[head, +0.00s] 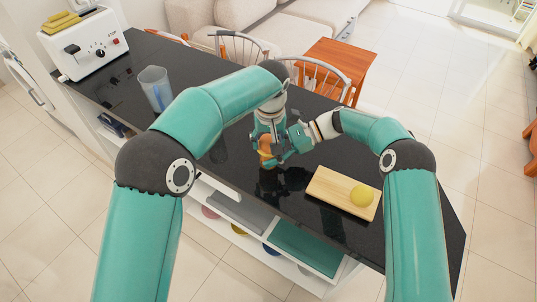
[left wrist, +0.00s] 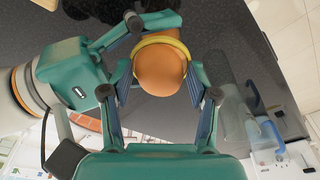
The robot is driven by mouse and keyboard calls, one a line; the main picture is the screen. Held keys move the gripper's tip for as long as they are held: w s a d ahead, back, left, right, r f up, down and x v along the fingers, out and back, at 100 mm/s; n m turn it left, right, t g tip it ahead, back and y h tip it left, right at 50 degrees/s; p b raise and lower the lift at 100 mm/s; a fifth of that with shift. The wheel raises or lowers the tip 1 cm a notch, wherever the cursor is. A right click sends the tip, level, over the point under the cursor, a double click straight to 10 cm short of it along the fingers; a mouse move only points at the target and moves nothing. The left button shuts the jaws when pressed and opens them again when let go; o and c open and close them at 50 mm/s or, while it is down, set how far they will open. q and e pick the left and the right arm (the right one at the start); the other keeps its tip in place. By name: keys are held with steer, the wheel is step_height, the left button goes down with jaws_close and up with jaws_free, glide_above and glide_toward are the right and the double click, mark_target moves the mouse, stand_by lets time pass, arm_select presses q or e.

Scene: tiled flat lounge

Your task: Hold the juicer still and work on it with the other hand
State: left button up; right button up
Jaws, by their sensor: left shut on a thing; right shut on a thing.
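The juicer (head: 265,144) is a rounded orange body with a yellow band, held over the black counter between my two grippers. In the left wrist view the orange body (left wrist: 160,75) sits between the blue pads of my left gripper (left wrist: 163,90), which is shut on it. My left gripper (head: 267,135) comes down from above in the head view. My right gripper (head: 288,146) reaches in from the right and is shut at the juicer's side. In the left wrist view its fingers (left wrist: 120,55) lie beside the yellow band. The exact contact is hidden.
A clear pitcher (head: 155,88) and a white toaster (head: 86,44) stand left. Chairs (head: 240,45) and an orange wooden table (head: 340,60) are behind.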

mark_target(269, 136)
arm_select(q)
steer(key=shift+r, duration=0.1)
steer(key=shift+r, duration=2.9)
arm_select(e)
steer(key=o, duration=1.3)
steer(key=shift+d, duration=0.1)
steer(key=v, duration=1.1)
steer(key=shift+d+r, duration=0.2)
steer(key=shift+d, duration=0.15)
